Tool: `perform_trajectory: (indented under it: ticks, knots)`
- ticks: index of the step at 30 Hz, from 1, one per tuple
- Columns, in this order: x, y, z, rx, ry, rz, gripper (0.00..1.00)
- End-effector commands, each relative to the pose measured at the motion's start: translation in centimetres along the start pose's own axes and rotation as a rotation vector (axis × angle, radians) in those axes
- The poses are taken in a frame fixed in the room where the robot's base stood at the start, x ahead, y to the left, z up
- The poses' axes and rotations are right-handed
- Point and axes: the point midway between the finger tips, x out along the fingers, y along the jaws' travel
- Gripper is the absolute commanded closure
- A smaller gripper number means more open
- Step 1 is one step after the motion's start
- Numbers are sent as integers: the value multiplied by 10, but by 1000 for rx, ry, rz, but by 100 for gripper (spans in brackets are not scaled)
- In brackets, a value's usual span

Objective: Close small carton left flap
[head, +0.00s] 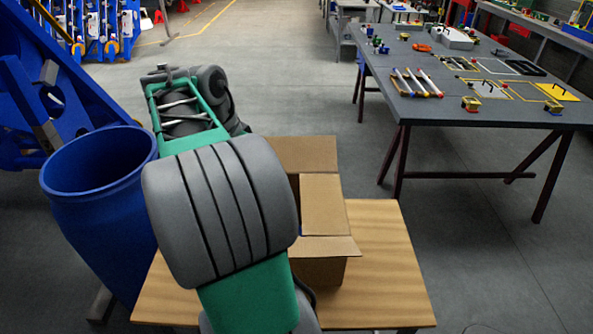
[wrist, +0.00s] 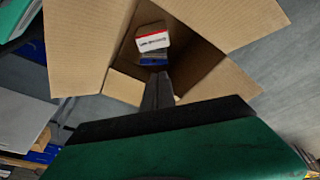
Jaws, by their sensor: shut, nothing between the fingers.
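The small carton (head: 320,270) stands on a wooden table, partly hidden behind my arm in the head view. Its back flap (head: 306,153) and front flap (head: 326,247) stick outward, and a right-side panel (head: 325,205) shows between them. The left flap is hidden by my arm there. In the wrist view the carton (wrist: 205,65) is open at the top, with wide flaps spread on both sides; I cannot tell which is the left flap. My gripper (wrist: 160,76) is shut and empty, its fingers over the carton opening. The head view hides the fingers.
Inside the carton lie a white and red item (wrist: 153,40) and a blue item (wrist: 153,59). A blue barrel (head: 95,200) stands close at the table's left. The wooden table (head: 390,270) is bare to the right. A grey workbench (head: 470,105) stands behind right.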

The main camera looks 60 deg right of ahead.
Motion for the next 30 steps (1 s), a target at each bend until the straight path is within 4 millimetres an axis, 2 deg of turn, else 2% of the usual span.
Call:
perform_trajectory:
  ticks: [1,3,6,11,24,30]
  knots:
    - [-7,12,-42,237,-15,56,100]
    - [-6,28,-75,500,-29,104,100]
    - [-1,42,-97,709,-41,140,100]
    - [18,46,-99,760,-43,147,100]
    - [110,57,-90,754,-43,147,100]
    - [132,53,-82,752,-41,145,100]
